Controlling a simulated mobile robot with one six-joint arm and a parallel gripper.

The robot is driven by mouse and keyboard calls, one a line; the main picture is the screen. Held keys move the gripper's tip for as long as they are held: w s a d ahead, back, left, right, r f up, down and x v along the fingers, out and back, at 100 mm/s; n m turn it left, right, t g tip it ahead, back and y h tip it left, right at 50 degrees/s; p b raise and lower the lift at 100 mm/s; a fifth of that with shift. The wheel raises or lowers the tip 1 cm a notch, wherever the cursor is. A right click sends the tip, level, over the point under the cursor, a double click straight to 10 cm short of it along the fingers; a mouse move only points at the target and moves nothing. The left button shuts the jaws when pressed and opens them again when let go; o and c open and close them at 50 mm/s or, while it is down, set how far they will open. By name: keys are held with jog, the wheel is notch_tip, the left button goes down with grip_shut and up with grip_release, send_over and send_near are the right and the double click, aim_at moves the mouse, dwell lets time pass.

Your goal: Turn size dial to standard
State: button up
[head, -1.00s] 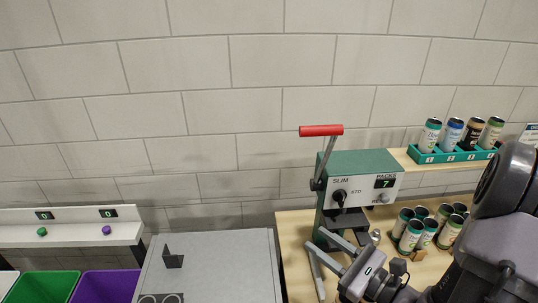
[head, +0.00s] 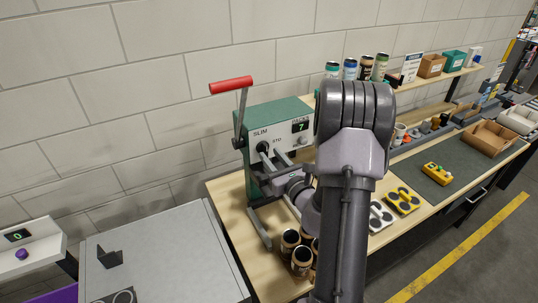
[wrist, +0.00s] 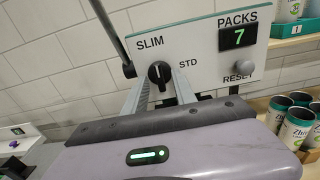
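The black size dial (wrist: 159,73) is on the pale front panel (head: 285,138) of the green can machine (head: 263,118). In the wrist view, SLIM is printed up and left of the dial and STD to its right. A small light mark shows on the dial near its top, towards SLIM. My gripper (wrist: 162,80) is in front of the panel with its two grey fingers apart, one on each side of the dial. I cannot tell whether they touch it.
A red-handled lever (head: 231,85) rises at the machine's left. The RESET knob (wrist: 244,67) sits right of the dial, under a display reading 7. Cans (head: 301,260) stand on the wooden table below. More cans (wrist: 297,126) stand at the right.

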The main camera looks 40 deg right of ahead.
jog(key=shift+w+d+r, duration=0.1)
jog(key=shift+w+r, duration=0.05)
jog(key=shift+w, duration=0.55)
jog(key=shift+w+d, duration=0.1)
jog(key=shift+w, duration=0.1)
jog(key=shift+s, duration=0.1)
grip_shut()
